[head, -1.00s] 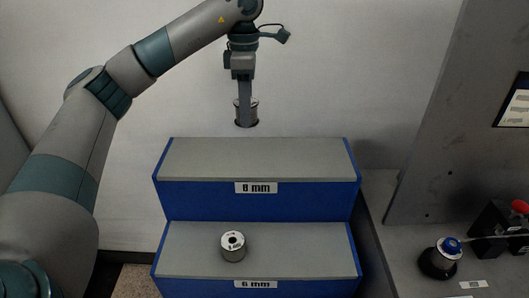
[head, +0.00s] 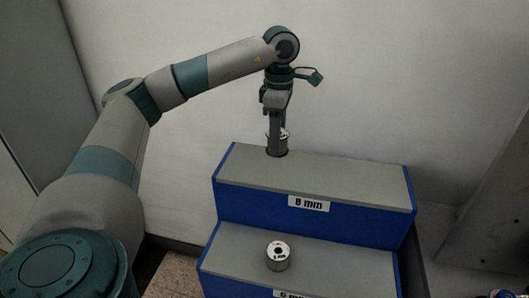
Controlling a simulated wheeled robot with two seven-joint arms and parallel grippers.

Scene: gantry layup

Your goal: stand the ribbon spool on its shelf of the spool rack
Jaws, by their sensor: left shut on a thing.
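My left gripper (head: 278,146) points down and is shut on a small grey ribbon spool (head: 284,135), partly hidden behind its fingers. The spool is upright at the back left edge of the upper shelf (head: 340,176) of the blue and grey spool rack (head: 255,207). I cannot tell whether it touches that shelf or hangs above or behind it. My right gripper is not in view.
A second spool (head: 278,256) stands upright on the lower shelf (head: 335,262), whose label (head: 295,294) is cut off by the frame. The upper shelf's top is clear. A plain wall (head: 400,80) rises behind the rack. A grey panel (head: 495,220) stands at right.

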